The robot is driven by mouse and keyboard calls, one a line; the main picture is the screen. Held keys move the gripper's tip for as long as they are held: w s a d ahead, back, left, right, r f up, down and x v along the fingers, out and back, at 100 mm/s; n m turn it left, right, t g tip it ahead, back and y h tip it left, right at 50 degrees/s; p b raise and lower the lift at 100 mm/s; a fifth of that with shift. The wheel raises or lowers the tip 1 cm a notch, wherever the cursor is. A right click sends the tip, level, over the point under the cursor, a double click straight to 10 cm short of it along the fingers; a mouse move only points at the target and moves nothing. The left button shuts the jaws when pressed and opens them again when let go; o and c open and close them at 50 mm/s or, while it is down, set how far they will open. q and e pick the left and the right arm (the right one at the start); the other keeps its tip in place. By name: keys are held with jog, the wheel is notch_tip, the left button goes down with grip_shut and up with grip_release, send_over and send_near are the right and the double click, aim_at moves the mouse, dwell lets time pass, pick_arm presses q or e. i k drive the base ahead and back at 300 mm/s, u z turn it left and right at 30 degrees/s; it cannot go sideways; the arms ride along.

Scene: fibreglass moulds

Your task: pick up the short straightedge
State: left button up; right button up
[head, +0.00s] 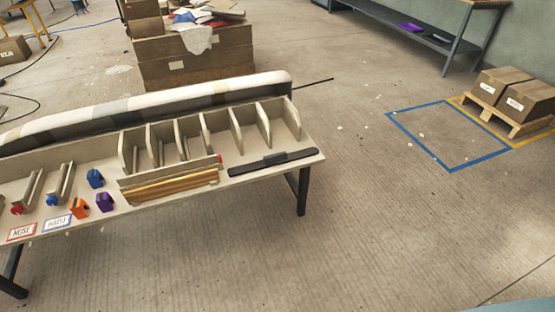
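A dark flat bar with a raised black grip in its middle (273,161) lies on the right end of the bench (262,185), near its front edge. It looks like the short straightedge; no second such bar shows. Nothing touches it from above. Neither of my grippers is in view.
A rack of upright dividers (200,132) stands behind the bar. Yellow-brown strips (170,186) lie to its left, then orange (79,208), purple (104,202) and blue (95,178) clamp-like pieces. A pallet with boxes (508,93) stands far right. The floor right of the bench is clear.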

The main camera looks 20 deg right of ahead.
aim_at(279, 158)
jog(key=z, duration=0.7)
jog(key=i, duration=2)
jog(key=u, duration=0.65)
